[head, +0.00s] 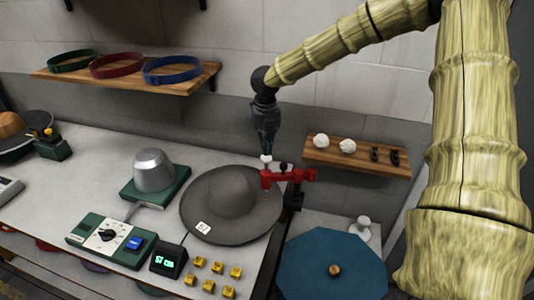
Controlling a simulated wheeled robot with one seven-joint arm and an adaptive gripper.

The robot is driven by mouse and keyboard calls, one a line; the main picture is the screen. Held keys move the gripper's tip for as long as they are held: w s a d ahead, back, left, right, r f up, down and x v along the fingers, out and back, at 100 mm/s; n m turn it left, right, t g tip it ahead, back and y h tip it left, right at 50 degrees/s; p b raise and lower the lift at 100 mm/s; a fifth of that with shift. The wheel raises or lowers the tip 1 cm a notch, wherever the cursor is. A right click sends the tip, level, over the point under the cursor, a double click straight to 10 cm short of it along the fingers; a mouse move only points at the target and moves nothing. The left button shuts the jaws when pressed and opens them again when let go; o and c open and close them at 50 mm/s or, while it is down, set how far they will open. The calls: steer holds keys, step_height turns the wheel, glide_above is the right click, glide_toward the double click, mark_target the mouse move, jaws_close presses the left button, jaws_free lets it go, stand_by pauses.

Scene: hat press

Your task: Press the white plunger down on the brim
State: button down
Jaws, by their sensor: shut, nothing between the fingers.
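The grey hat (235,190) lies on the worktop with its wide brim (235,233) spread flat and a small "57" tag at the front. A red clamp arm (296,176) on a dark stand reaches over the brim's right edge. A small white plunger (266,158) stands on the left end of this red arm. My gripper (267,149) points down directly above the plunger, shut and empty. Its fingertips are very near the plunger's top; I cannot tell whether they touch. The red arm hides part of the brim's right edge.
Left are a metal dome on a green base (154,172), a dial box (108,240) and a "57 cm" display (168,260). Several yellow blocks (219,268) lie in front. A wooden shelf (355,156) and blue octagonal top (325,262) are right.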

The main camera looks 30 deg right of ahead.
steer(key=shift+r+p, duration=1.65)
steer(key=shift+r, duration=0.7)
steer(key=shift+d+f, duration=0.1)
steer(key=shift+d, duration=0.05)
